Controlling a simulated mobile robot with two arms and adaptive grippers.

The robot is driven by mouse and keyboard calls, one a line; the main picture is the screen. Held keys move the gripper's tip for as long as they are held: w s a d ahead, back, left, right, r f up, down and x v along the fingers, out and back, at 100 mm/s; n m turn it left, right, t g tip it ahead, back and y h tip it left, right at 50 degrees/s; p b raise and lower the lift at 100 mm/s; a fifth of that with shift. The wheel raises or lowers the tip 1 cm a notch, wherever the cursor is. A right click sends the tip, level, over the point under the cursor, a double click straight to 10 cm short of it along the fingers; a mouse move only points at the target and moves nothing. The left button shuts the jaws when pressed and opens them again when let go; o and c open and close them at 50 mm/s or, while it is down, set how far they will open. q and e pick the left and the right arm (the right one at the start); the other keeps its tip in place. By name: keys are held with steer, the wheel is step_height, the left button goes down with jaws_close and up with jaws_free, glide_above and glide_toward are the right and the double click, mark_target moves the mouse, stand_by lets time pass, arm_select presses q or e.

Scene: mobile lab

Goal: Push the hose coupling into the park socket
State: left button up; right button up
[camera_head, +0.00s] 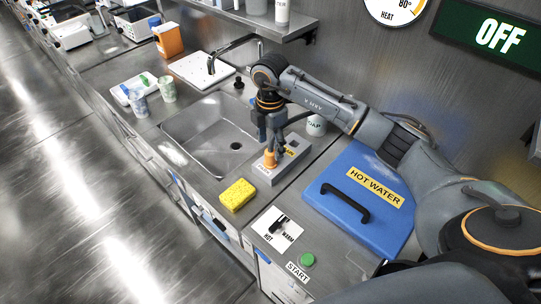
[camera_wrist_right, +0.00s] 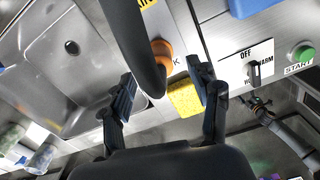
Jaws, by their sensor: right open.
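The orange hose coupling (camera_head: 270,159) stands upright at the grey park socket block (camera_head: 290,164), by a partly hidden label. I cannot tell how deep it sits. It also shows in the right wrist view (camera_wrist_right: 162,50), with the dark hose (camera_wrist_right: 138,38) curving in front of it. My right gripper (camera_head: 273,143) is just above and beside the coupling in the head view. In the right wrist view its two fingers (camera_wrist_right: 162,90) are spread wide with nothing gripped between them; the coupling shows beyond them. My left gripper is in neither view.
A yellow sponge (camera_head: 238,195) lies in front of the block, with the sink (camera_head: 205,137) to the left. The blue hot-water lid (camera_head: 352,207) with a black handle is at right. A hot/warm switch (camera_head: 279,226) and green start button (camera_head: 308,260) are nearer.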

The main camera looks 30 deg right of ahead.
step_height(320, 180, up, 6)
steer(key=shift+r+b, duration=0.1)
steer(key=shift+b, duration=0.35)
